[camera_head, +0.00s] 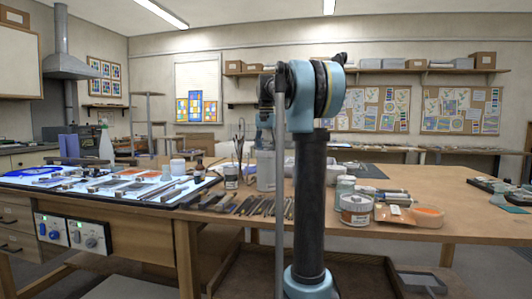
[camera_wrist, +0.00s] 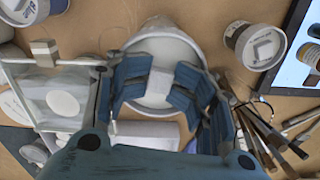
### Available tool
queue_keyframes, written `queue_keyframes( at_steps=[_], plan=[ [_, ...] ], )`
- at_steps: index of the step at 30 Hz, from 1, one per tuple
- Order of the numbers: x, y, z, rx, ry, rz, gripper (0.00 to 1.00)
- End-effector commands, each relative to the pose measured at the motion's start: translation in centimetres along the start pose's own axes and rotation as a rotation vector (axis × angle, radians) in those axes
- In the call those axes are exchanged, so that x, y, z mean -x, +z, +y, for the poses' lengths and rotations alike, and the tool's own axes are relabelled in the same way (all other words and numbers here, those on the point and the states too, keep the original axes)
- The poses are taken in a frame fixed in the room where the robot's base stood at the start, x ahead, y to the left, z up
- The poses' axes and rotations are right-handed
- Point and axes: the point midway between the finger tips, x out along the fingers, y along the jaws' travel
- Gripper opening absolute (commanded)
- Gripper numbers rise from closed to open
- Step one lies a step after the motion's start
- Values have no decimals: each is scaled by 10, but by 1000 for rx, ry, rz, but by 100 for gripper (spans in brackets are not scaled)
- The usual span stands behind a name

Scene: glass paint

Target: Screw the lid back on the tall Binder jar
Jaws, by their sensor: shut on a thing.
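In the wrist view my gripper (camera_wrist: 160,85) has its two blue fingers closed in on a pale raised block in the middle of a round, whitish lid (camera_wrist: 165,50). The lid lies flat-on below the fingers, its rim showing beyond them. I cannot tell whether it sits seated on a jar, since the jar's body is hidden beneath. In the head view a tall grey jar (camera_head: 266,171) stands on the bench, partly behind my arm; no name is readable on it.
In the wrist view a labelled jar (camera_wrist: 255,45) stands at the upper right, with brushes (camera_wrist: 265,135) below it and a glass-like tray (camera_wrist: 62,100) at left. In the head view tools (camera_head: 250,206) lie along the front edge, beside a lit panel (camera_head: 100,183).

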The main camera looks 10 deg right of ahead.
Motion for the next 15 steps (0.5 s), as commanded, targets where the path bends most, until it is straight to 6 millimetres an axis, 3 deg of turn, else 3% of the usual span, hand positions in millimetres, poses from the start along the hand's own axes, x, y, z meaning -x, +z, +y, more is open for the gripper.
queue_keyframes(
  at_steps=[5, 12, 13, 15],
  plan=[
    [-2, 0, 0, -117, 0, 0, 10],
    [-2, 0, 0, -134, 0, 0, 10],
    [-2, 0, 0, -134, 1, 0, 43],
    [-2, 0, 0, -133, 0, 0, 59]
  ],
)
